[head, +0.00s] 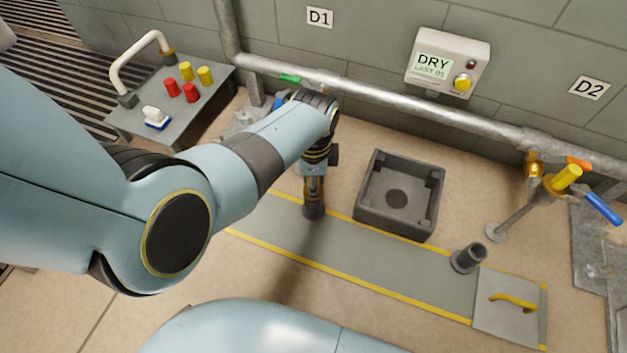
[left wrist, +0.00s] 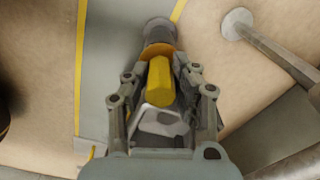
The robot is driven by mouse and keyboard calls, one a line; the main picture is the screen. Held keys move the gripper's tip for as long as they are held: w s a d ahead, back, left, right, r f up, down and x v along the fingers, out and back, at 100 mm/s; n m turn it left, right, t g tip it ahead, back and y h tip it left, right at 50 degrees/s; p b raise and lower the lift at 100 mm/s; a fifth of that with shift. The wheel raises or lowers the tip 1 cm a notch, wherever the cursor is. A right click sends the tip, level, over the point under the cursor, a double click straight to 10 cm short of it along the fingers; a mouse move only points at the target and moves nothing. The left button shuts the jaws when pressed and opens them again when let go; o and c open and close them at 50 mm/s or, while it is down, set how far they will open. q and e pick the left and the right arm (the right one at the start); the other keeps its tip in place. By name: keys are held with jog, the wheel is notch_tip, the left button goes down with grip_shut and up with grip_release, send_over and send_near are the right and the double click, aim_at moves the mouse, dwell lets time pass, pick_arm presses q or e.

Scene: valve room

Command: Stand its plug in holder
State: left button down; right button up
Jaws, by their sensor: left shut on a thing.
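In the left wrist view, the gripper (left wrist: 162,95) is shut on a yellow plug (left wrist: 159,82) with an orange collar (left wrist: 157,53). In the head view the fingers hide most of the plug. My right gripper is out of view.
A dark square box (head: 398,195) stands right of the gripper. A yellow-topped valve part (head: 564,179) is on the pipe at D2. A pole foot (left wrist: 238,23) stands near the holder.

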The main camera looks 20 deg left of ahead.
pick_arm(q)
jog(key=shift+f, duration=0.4)
dwell(0.4)
jog(key=c, duration=0.5)
grip_release()
